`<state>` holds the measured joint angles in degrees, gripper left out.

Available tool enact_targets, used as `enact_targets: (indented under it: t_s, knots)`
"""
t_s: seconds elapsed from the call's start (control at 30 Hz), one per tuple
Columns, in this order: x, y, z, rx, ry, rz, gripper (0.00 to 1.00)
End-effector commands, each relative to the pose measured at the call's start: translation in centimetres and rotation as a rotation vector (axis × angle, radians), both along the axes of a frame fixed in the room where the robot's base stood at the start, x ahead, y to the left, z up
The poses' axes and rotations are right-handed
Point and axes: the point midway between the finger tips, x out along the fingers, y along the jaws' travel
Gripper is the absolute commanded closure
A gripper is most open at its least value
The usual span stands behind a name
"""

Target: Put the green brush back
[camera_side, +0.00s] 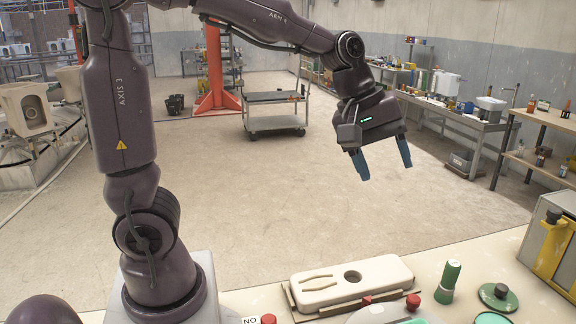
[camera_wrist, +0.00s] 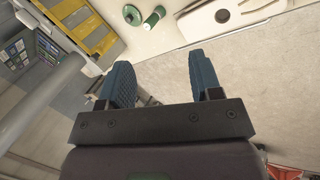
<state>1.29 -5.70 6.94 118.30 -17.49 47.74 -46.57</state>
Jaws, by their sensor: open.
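No clearly recognisable green brush shows in either view. A green, tapered upright piece with a pale band (camera_side: 447,282) stands on the bench; I cannot tell whether it is the brush. It also shows in the wrist view (camera_wrist: 154,17). A cream block (camera_side: 318,296) with a round hole and slim grooves lies left of it, also at the top of the wrist view (camera_wrist: 207,18). My gripper (camera_side: 384,172) is open and empty, its blue fingers well above and beyond the bench. The wrist view shows the fingers apart (camera_wrist: 162,60), with only floor between them.
A green knobbed lid (camera_side: 498,297) lies right of the upright piece. A grey and yellow box (camera_side: 555,245) stands at the right. A pale round plate (camera_side: 385,314), cut off below, and a red knob (camera_side: 413,300) are in front. The air around my gripper is clear.

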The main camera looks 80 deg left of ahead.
Motion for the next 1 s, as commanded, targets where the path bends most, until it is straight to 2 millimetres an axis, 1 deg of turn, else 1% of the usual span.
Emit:
enact_targets:
  t_s: [0.03,0.07,0.1,0.2,0.3,0.4,0.5,0.57,1.0]
  knots:
    - [-2.4,-0.2,1.0,0.068,-0.047,-0.122,0.41]
    - [-3.7,-0.3,1.3,0.115,-0.069,-0.201,0.41]
    - [-5.5,-0.3,1.5,0.179,-0.097,-0.304,0.41]
    - [-9.3,-0.3,1.7,0.338,-0.151,-0.539,0.41]
    - [-12.2,-0.1,1.3,0.474,-0.184,-0.725,0.41]
    - [-14.0,0.1,0.9,0.571,-0.2,-0.85,0.41]
    - [-14.9,0.3,0.6,0.624,-0.204,-0.917,0.41]
    - [-15.1,0.4,0.5,0.636,-0.204,-0.933,0.41]
    - [-15.1,0.3,0.5,0.638,-0.204,-0.936,0.41]
